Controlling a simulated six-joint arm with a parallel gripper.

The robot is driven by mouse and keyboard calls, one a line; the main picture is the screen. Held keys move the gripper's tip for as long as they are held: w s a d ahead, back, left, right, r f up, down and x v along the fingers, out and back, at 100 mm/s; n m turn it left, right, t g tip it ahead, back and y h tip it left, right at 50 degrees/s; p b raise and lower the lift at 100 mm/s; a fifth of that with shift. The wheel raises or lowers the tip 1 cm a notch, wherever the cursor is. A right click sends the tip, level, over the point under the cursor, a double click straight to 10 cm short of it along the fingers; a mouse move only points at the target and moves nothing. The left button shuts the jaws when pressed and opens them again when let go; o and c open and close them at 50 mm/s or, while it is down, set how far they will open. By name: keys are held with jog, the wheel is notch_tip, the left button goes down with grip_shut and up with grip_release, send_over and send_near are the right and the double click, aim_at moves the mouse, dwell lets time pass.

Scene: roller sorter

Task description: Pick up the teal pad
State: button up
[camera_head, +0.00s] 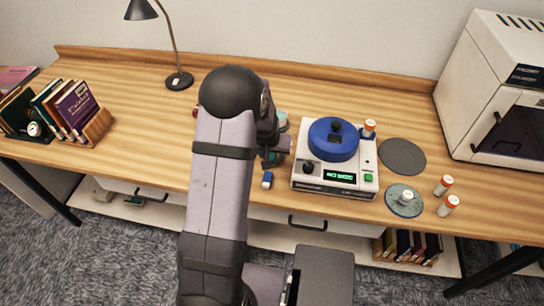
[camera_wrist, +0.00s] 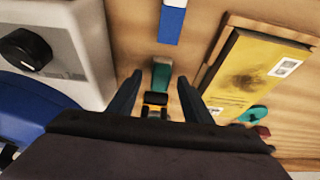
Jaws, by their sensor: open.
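A small teal block, which looks like the teal pad (camera_wrist: 161,75), lies on the wooden desk in the wrist view, with a black and yellow part at its near end. My gripper (camera_wrist: 160,79) is open, with one finger on each side of this block and a gap on both sides. I cannot tell how high the fingertips are above the desk. In the head view my arm hides most of this spot, and only a dark teal bit (camera_head: 273,159) shows beside it.
A white machine (camera_head: 335,178) with a blue rotor stands close on one side. A blue and white eraser (camera_wrist: 173,22) lies beyond the block.

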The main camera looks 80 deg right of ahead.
aim_at(272, 155)
jog(key=shift+d+f, duration=0.25)
jog(key=shift+f, duration=0.2)
jog(key=c, duration=1.1)
jog(key=shift+c, duration=0.2)
notch_tip(272, 155, up, 9)
jog(key=b, duration=0.2)
jog(key=shift+b, duration=0.3)
jog(key=shift+r, duration=0.55)
